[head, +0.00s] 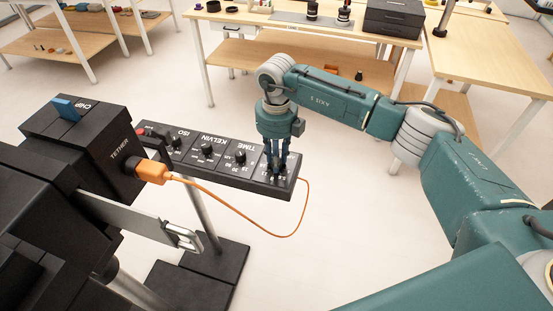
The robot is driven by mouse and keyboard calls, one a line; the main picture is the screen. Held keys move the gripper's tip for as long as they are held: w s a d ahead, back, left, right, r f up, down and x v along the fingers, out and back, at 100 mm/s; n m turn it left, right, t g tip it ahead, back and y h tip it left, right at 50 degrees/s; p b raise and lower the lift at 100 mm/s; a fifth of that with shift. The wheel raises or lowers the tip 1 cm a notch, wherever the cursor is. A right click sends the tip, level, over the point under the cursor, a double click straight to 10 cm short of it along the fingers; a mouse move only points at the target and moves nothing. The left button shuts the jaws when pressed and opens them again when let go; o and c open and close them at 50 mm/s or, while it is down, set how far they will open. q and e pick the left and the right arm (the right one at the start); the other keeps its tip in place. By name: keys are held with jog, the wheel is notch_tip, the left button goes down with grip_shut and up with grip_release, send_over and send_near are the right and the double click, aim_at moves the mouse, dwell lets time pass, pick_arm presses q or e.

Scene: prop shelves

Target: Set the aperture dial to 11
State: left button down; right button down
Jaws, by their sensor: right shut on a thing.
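A black control panel (228,180) carries a row of dials, seen upside down. The labels ISO, KELVIN and TIME can be read. My right gripper (277,170) points down over the dial at the panel's right end and is shut on it. That dial's name is covered by the gripper, but its place in the row fits the aperture dial. The gripper also hides the dial's pointer, so I cannot read its setting. The TIME dial (240,157) and the KELVIN dial (207,149) stand free to the left. My left gripper is not in view.
An orange cable (245,219) runs from an orange plug (151,172) under the TETHER label to the panel's right end. A black camera body (85,140) with a blue CHIP tab (66,108) stands at left. Wooden tables stand behind, with open floor between.

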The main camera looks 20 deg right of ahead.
jog(key=shift+m, duration=0.7)
jog(key=c, duration=1.4)
grip_release()
jog(key=shift+c, duration=0.2)
jog(key=shift+r, duration=0.1)
notch_tip(320, 180, up, 12)
